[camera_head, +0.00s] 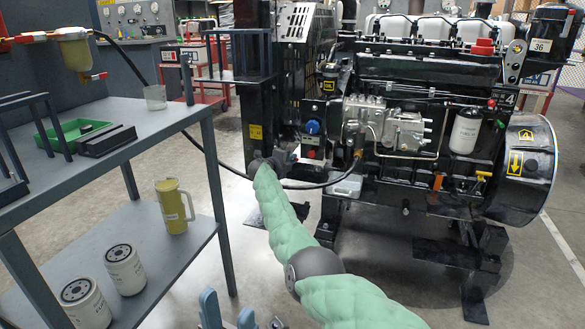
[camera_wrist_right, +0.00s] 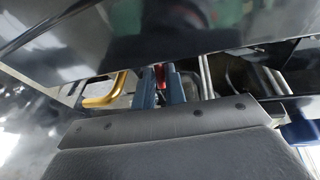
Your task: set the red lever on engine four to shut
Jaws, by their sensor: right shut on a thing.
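Engine four (camera_head: 430,85) is the large dark engine at the right of the head view, with a "4" label on its side. My right arm reaches up to the left end of its frame, and its gripper fingers are hidden there. In the right wrist view my right gripper (camera_wrist_right: 162,87) shows two blue fingers shut on a narrow red piece, the red lever (camera_wrist_right: 160,76). Most of the lever is hidden, so its position cannot be told. My left gripper (camera_head: 228,314) is at the bottom edge of the head view, its blue fingers apart and empty.
A grey two-level table (camera_head: 170,118) stands at the left, holding a green tray (camera_head: 72,134), a yellow jug (camera_head: 174,205) and white filters (camera_head: 124,268). A black hose (camera_head: 205,150) runs from the table to the engine. Dark plates crowd my right gripper.

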